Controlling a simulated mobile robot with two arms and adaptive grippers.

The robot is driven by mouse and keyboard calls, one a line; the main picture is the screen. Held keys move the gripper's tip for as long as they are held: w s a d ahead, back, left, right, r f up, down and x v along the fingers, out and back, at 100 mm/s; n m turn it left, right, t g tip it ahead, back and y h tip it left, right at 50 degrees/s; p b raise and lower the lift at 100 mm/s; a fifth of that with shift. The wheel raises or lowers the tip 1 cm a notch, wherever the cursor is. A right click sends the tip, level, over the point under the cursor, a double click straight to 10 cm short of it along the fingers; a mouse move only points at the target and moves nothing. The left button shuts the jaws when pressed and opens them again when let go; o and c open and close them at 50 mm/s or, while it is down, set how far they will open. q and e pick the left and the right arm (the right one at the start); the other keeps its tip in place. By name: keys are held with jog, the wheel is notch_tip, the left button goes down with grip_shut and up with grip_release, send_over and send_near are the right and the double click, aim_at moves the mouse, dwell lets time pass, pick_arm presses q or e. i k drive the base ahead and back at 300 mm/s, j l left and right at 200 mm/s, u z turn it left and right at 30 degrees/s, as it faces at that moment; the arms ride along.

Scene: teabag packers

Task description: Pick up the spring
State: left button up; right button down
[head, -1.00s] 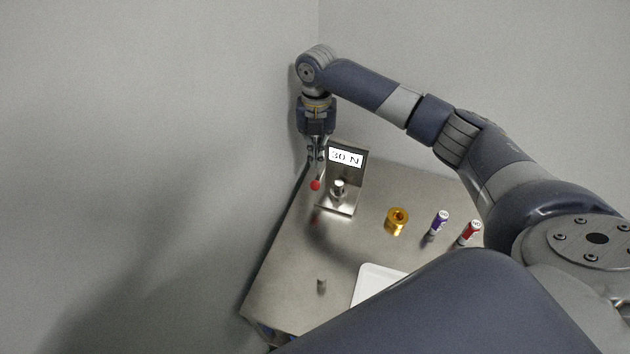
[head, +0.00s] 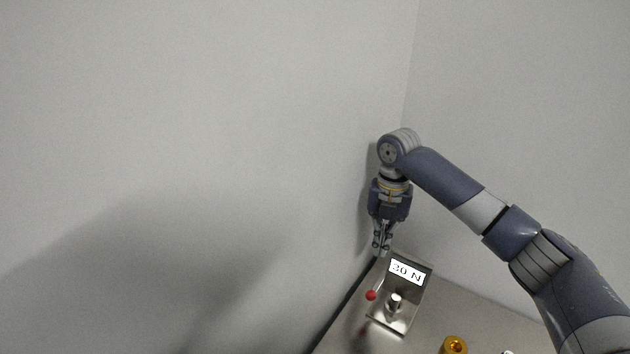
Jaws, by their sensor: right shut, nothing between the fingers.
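A metal tester (head: 411,301) with a display reading 30 N (head: 407,271) stands at the table's far corner. A short silvery cylindrical piece (head: 394,302) stands on its base; I cannot tell whether this is the spring. A red ball knob (head: 370,295) shows at the tester's left side. My right gripper (head: 381,252) points down, shut and empty, just above and behind the knob in the picture, beside the display. It looks apart from the silvery piece. My left gripper is out of view.
Grey walls meet in a corner close behind my right gripper and the tester. A gold-coloured ring-like part (head: 454,345) is cut off at the bottom edge. The metal table (head: 345,337) shows only in part.

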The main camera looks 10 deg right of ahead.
aim_at(396, 298)
jog(key=k+j, duration=0.5)
jog(key=k, duration=0.2)
jog(key=k+j, duration=0.5)
jog(key=k, duration=0.15)
